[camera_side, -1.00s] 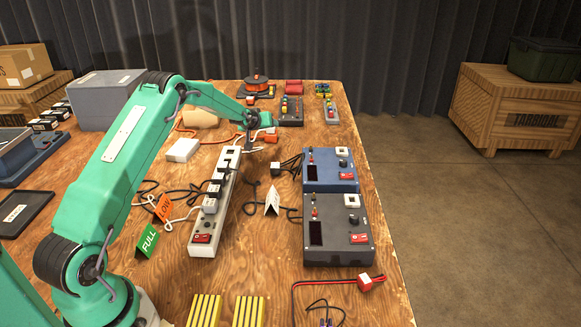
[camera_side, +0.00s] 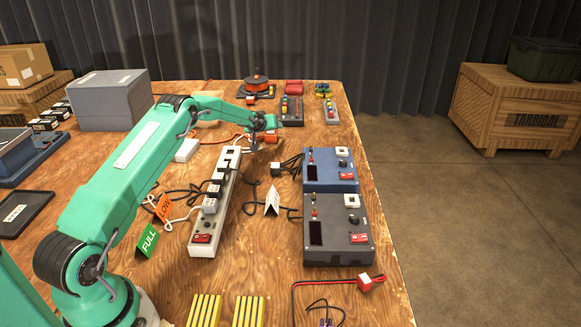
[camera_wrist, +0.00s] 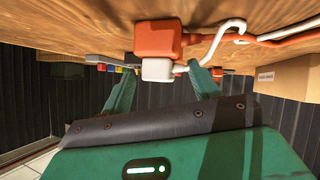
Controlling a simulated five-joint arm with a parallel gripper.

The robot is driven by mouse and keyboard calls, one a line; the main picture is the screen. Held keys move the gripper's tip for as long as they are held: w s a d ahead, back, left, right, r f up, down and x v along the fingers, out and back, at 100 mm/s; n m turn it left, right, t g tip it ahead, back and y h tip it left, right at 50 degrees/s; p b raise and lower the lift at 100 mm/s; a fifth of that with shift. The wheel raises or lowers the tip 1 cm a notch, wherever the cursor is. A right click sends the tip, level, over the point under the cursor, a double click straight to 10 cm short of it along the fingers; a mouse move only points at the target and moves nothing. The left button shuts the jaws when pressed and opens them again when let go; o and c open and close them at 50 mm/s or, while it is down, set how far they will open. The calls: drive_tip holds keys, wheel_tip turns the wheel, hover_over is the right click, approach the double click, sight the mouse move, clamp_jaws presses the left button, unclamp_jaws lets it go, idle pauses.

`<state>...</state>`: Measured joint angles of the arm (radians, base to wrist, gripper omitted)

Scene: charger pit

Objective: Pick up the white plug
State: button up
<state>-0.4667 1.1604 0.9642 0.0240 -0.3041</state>
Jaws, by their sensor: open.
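In the wrist view a white plug (camera_wrist: 157,70) with a white cord shows between my gripper's fingers (camera_wrist: 160,75). An orange-red plug (camera_wrist: 158,40) sits right beside it, toward the wooden table top. The fingers are apart, one on each side of the white plug in the picture; I cannot tell how far in it is. In the side view my gripper (camera_side: 268,125) is low over the far part of the table, by the orange-red plug (camera_side: 271,138). The white plug is not clear there, hidden at my gripper.
A white power strip (camera_side: 228,195) with plugs stands nearer the camera. A blue box (camera_side: 330,175) and a dark grey box (camera_side: 337,245) with switches are to its right. Cords lie across the table.

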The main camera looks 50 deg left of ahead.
drive_tip(key=shift+c, duration=0.4)
drive_tip(key=c, duration=1.2)
drive_tip(key=shift+r, duration=5.05)
